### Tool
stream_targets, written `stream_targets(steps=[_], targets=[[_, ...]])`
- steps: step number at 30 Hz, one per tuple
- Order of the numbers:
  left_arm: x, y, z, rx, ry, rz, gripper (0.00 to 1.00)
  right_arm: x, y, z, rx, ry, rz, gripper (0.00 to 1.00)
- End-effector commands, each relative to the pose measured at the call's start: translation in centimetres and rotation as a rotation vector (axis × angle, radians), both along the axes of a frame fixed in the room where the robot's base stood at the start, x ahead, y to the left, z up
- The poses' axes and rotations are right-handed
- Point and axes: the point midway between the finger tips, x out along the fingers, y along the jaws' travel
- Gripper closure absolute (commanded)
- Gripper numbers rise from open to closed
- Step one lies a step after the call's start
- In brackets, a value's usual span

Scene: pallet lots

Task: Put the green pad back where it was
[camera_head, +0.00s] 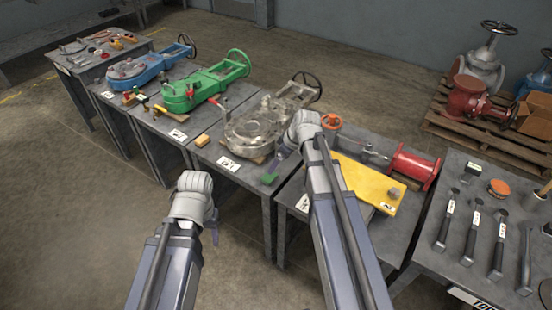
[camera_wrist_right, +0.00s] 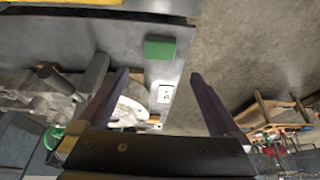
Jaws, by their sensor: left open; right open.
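The green pad (camera_head: 269,178) lies on the grey table near its front edge, in front of the bare-metal valve (camera_head: 258,125) and right of a white label. In the right wrist view the green pad (camera_wrist_right: 160,49) lies ahead of the fingertips, apart from them. My right gripper (camera_head: 280,158) is open and empty, above the table just behind the pad; its two fingers (camera_wrist_right: 160,78) stand wide apart in the wrist view. My left gripper (camera_head: 214,226) is open in front of the tables, over the floor, away from the pad.
Green (camera_head: 205,86) and blue (camera_head: 140,68) valves lie farther left. A yellow board (camera_head: 362,187) and a red flanged part (camera_head: 413,167) are to the right. Hammers (camera_head: 473,230) lie on the right table.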

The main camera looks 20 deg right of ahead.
Motion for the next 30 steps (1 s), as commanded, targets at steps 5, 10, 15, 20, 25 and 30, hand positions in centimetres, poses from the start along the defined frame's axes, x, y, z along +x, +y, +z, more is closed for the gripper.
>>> stream_targets(steps=[5, 10, 15, 20, 25, 30], targets=[[0.0, 0.0, 1.4, 0.0, 0.0, 0.0, 0.4, -0.4, -0.3, 1.4, 0.0, 0.0, 0.0, 0.0], [0.0, 0.0, 1.3, 0.0, 0.0, 0.0, 0.4, -1.0, 0.5, 1.2, -0.001, 0.013, -0.001, 0.0], [0.0, 0.0, 1.3, 0.0, 0.0, 0.0, 0.4, -5.8, 6.7, 0.4, -0.037, 0.14, -0.047, 0.0], [0.0, 0.0, 1.3, 0.0, 0.0, 0.0, 0.4, -12.6, 12.5, -0.3, -0.133, 0.274, -0.15, 0.0], [0.0, 0.0, 1.3, 0.0, 0.0, 0.0, 0.4, -18.0, 15.3, -0.4, -0.239, 0.34, -0.264, 0.0], [0.0, 0.0, 1.3, 0.0, 0.0, 0.0, 0.4, -20.3, 16.2, -0.3, -0.293, 0.353, -0.332, 0.0]])
